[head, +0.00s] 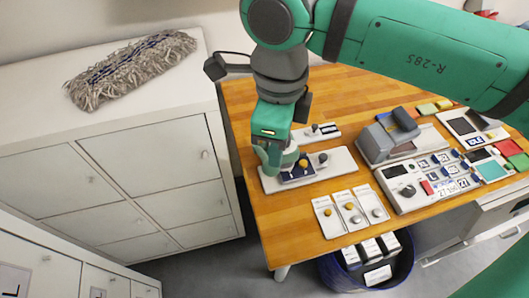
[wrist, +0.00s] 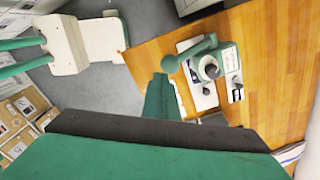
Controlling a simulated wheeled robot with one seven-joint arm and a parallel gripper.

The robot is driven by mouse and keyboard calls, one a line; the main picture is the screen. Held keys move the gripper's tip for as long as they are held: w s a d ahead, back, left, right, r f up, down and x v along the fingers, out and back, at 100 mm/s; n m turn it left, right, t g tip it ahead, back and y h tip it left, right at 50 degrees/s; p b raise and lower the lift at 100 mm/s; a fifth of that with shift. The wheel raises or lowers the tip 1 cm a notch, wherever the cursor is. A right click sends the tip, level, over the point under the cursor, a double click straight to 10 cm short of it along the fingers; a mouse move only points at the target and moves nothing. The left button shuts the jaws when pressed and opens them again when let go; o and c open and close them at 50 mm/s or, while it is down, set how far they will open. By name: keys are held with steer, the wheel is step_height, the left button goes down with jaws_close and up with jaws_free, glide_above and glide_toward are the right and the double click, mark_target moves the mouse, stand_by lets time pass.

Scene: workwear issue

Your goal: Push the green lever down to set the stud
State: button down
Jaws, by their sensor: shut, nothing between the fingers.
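The green lever (head: 268,157) belongs to a small press on a white base plate (head: 338,167) at the left of the wooden table. In the wrist view the lever's rounded end (wrist: 171,64) is just beyond my fingertips. My gripper (head: 271,142) points down over the lever in the head view. It also shows in the wrist view (wrist: 160,84), its fingers shut and empty. Whether they touch the lever I cannot tell. A dark blue piece (head: 297,174) with a yellow stud (head: 303,163) lies by the press. Part of the press is hidden behind my gripper.
A white cabinet (head: 150,160) with a grey mop head (head: 130,70) on top stands left of the table. A blue bin (head: 340,275) stands below.

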steer(key=shift+r, duration=1.5)
